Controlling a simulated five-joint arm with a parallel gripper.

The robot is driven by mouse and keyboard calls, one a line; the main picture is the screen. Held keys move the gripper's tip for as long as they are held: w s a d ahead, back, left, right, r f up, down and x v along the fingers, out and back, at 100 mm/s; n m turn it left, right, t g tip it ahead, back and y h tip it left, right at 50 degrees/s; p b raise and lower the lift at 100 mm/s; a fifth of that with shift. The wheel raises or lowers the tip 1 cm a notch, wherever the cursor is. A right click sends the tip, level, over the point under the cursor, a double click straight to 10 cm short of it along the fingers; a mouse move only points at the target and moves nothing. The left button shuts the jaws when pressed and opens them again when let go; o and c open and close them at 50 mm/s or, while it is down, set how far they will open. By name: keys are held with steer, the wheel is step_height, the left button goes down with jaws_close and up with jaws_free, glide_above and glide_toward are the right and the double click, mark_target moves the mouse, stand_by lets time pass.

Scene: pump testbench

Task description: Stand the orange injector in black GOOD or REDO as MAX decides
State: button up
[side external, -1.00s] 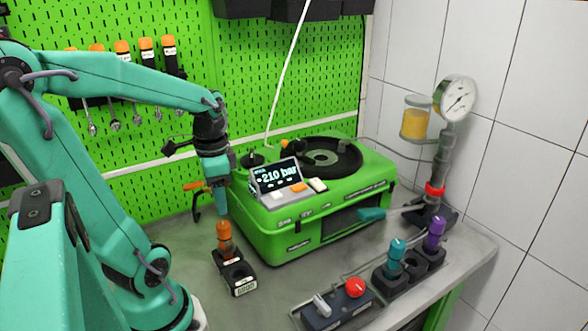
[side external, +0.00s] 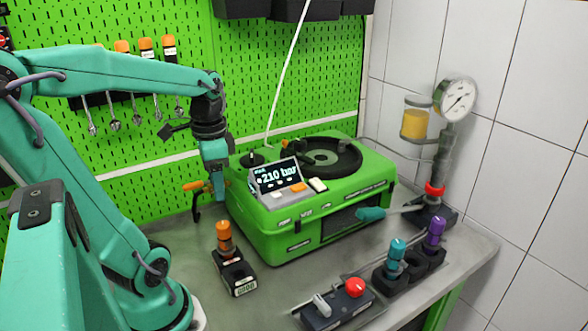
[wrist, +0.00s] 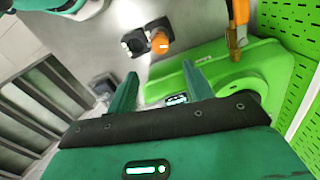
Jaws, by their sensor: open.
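The orange injector (side external: 224,238) stands upright in the rear socket of the black two-socket holder (side external: 239,288). The front socket is empty; the socket labels are too small to read. In the wrist view the injector (wrist: 160,43) shows beside the open socket of the holder (wrist: 134,43). My gripper (side external: 217,197) hangs above and slightly behind the injector, apart from it. In the wrist view my gripper (wrist: 158,88) has its two fingers apart with nothing between them. The green test bench (side external: 300,225) has a display (side external: 276,174) reading 210 bar.
A teal injector (side external: 396,255) and a purple injector (side external: 435,233) stand in a black rack at right. A control box (side external: 335,308) with a red knob lies in front. A pressure gauge (side external: 457,98) rises at the back right. An orange-handled tool (side external: 194,186) hangs behind my gripper.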

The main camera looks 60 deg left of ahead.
steer(key=w+d+r+n+t, duration=0.2)
steer(key=d+t, duration=0.3)
steer(key=d, duration=0.7)
steer(key=shift+w+d+r+t, duration=0.3)
steer(key=shift+w+r, duration=0.05)
steer(key=shift+w, duration=0.35)
stand_by(0.6)
